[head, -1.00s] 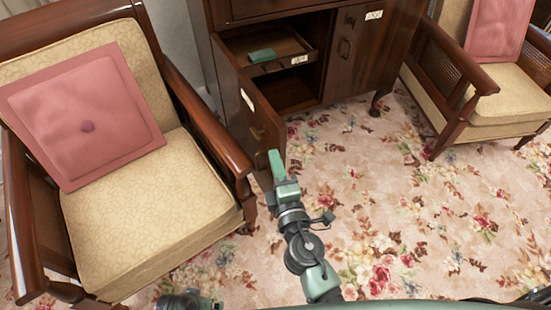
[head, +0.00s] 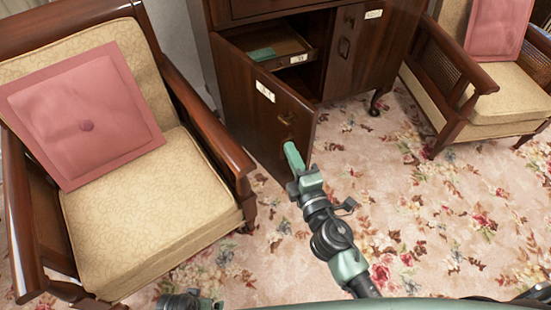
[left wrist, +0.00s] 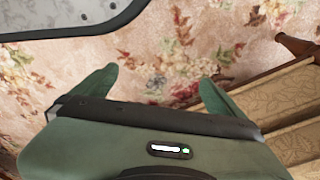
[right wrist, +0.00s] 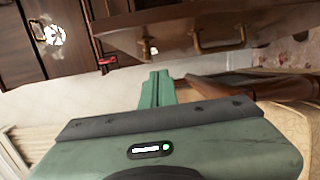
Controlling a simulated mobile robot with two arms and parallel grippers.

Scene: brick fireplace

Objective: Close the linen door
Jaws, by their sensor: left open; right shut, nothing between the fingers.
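The open left door (head: 262,105) of the dark wood cabinet has a white label too small to read, and I take it as the linen door. It stands partly open, angled out into the room. My right gripper (head: 293,157) is shut and empty, its fingertips at the door's outer face near the lower free edge. I cannot tell whether they touch. It also shows shut in the right wrist view (right wrist: 157,88). My left gripper (left wrist: 155,92) is open and empty above the flowered carpet, away from the door.
Inside the cabinet (head: 340,50) a pulled-out tray (head: 285,45) holds a green item (head: 262,54). The cabinet's right door (head: 372,45) is shut. An armchair (head: 150,215) stands close at left, another (head: 510,95) at right. The carpet (head: 430,210) between is free.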

